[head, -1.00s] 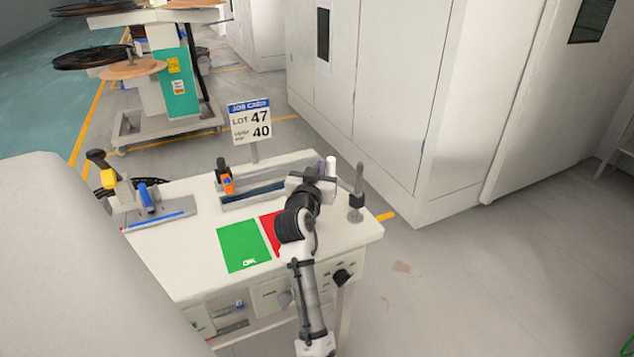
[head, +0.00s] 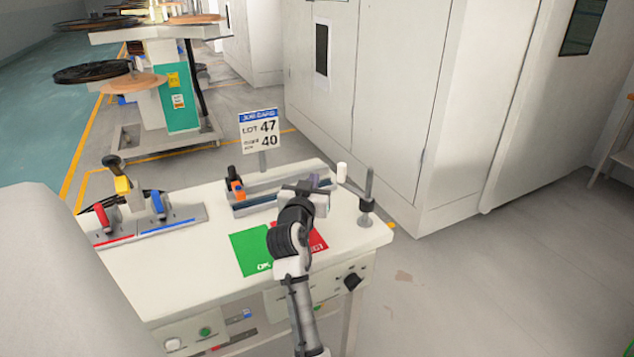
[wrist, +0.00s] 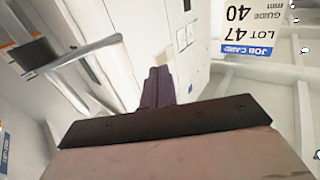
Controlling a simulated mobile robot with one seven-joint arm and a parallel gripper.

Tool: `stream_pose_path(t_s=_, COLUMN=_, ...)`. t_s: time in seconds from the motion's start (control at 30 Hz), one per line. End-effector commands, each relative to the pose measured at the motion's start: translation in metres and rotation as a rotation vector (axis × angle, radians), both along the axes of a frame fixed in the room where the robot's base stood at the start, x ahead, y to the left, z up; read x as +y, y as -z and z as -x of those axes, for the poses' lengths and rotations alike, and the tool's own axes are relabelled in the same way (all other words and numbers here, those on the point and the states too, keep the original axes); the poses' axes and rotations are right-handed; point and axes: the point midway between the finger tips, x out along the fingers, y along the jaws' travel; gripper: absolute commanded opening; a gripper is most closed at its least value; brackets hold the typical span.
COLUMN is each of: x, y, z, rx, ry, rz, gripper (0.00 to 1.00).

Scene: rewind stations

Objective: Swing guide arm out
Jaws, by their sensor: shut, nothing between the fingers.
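My gripper (head: 318,183) is over the back right part of the white bench, with its dark purple fingers together and empty. They also show shut in the wrist view (wrist: 158,88). A short white upright roller (head: 342,172) stands just right of the fingers, with a gap between. A grey upright post (head: 369,190) with a dark collar stands further right. I cannot tell which part is the guide arm; my gripper and wrist hide part of the area below the roller. A long rail (head: 262,198) with an orange and black clamp (head: 236,185) lies left of my gripper.
A job card (head: 260,130) reading LOT 47, guide 40 stands behind the rail. Green (head: 248,250) and red (head: 318,240) mats lie in front, partly under my arm. Levers with red (head: 102,215) and blue (head: 157,203) handles are at the left. White cabinets (head: 390,90) stand behind.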

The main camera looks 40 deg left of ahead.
Motion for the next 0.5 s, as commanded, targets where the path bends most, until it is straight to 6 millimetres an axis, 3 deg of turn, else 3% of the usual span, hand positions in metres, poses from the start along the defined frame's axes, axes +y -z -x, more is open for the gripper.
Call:
stream_pose_path(t_s=0.03, x=0.003, y=0.005, z=0.015, rx=0.0, ry=-0.006, rz=0.0, gripper=0.0)
stream_pose_path(t_s=0.2, x=0.007, y=0.004, z=0.05, rx=0.0, ry=-0.004, rz=-0.001, gripper=0.0)
stream_pose_path(t_s=0.5, x=0.01, y=0.003, z=0.078, rx=0.001, ry=-0.001, rz=0.0, gripper=0.0)
